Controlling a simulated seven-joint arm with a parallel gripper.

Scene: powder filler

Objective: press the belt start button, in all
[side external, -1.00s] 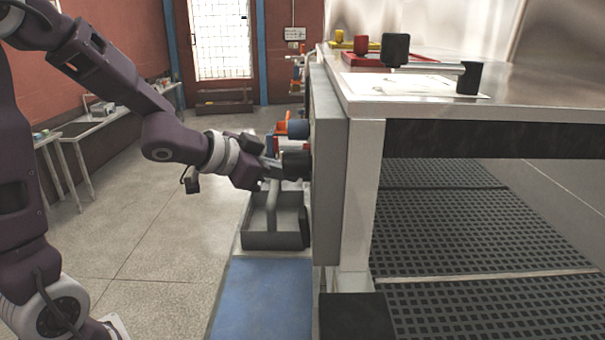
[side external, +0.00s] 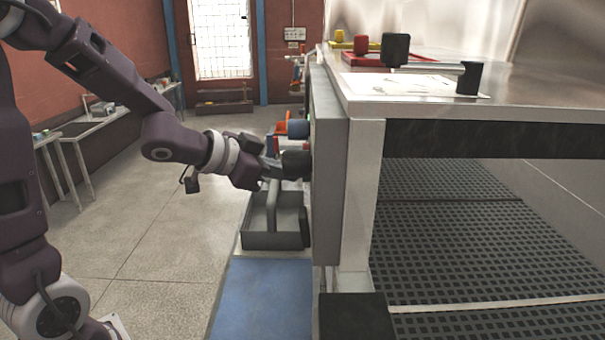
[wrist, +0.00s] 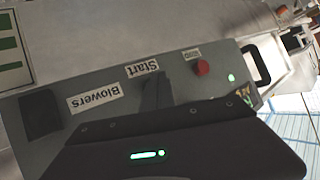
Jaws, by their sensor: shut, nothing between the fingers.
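The control panel (wrist: 105,75) fills the middle of the wrist view, its labels upside down. The "Start" label (wrist: 142,68) sits just above my fingers; the start button itself is hidden behind them. A red button (wrist: 202,68) is beside the "Stop" label, and a small green light (wrist: 231,78) glows to its right. My gripper (wrist: 156,90) is shut and empty in front of the panel. In the side view my gripper (side external: 272,168) points at the cabinet side (side external: 326,170), close to a black knob (side external: 295,163); contact cannot be told. The mesh belt (side external: 450,240) lies under the steel top.
A grey tray (side external: 275,240) is below my gripper. The steel tabletop (side external: 440,105) carries a black-handled lever (side external: 396,50). The floor (side external: 150,230) to the left is clear.

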